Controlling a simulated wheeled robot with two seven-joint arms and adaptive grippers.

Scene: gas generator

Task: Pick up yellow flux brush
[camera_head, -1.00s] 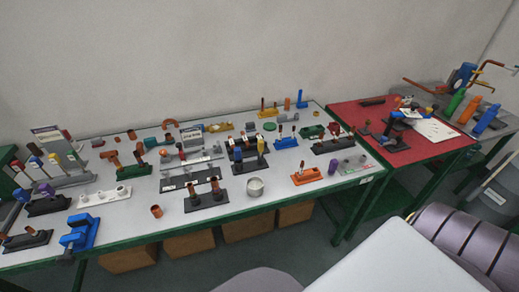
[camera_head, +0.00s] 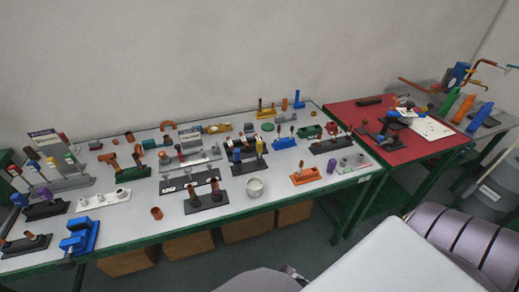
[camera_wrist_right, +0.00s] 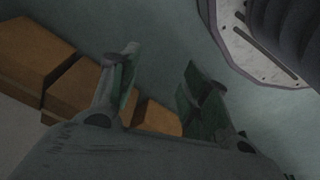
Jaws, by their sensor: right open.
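A slim upright yellow piece (camera_head: 260,147), which looks like the yellow flux brush, stands in a dark holder (camera_head: 247,166) near the middle of the long table. My right gripper (camera_wrist_right: 162,68) is open and empty in the right wrist view, above the floor and away from the holder. My left gripper is not in view.
The long grey-topped table (camera_head: 130,229) is crowded with holders and fittings. Cardboard boxes (camera_head: 247,228) lie beneath the table and also show in the right wrist view (camera_wrist_right: 80,90). A red table (camera_head: 352,112) adjoins at right.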

